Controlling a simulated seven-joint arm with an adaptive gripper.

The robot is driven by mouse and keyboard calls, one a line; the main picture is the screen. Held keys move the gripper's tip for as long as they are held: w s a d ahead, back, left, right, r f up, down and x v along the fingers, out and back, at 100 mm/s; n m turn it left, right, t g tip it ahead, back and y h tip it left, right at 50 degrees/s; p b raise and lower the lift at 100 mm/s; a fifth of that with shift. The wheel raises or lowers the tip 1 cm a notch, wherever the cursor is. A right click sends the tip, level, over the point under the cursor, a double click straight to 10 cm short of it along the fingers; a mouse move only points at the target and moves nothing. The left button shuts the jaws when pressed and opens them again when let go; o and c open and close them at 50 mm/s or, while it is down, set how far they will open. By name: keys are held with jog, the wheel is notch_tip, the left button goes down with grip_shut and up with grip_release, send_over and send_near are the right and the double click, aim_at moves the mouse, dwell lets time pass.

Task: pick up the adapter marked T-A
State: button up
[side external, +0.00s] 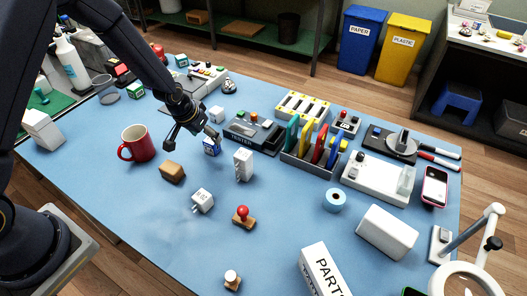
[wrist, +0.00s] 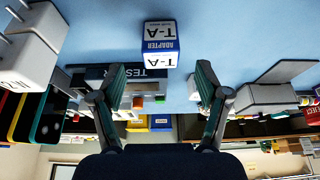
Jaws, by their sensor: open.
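The adapter marked T-A (wrist: 161,42) is a small blue and white block on the blue table. In the wrist view it stands ahead of my gripper (wrist: 157,92), centred between the two spread fingers and beyond their tips. In the side external view the adapter (side external: 211,147) sits just beside the fingertips of my gripper (side external: 193,142). My gripper is open with nothing between its fingers. Part of the adapter's far side is hidden.
A white plug adapter (side external: 243,165) and a brown block (side external: 172,172) stand nearby. The tester box (side external: 250,132) lies behind the adapter. A red mug (side external: 138,143) is to the left. The blue table (side external: 130,215) is clear at front left.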

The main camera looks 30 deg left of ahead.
aim_at(210, 141)
jog(key=x, duration=0.5)
jog(key=shift+a, duration=0.1)
jog(key=c, duration=1.1)
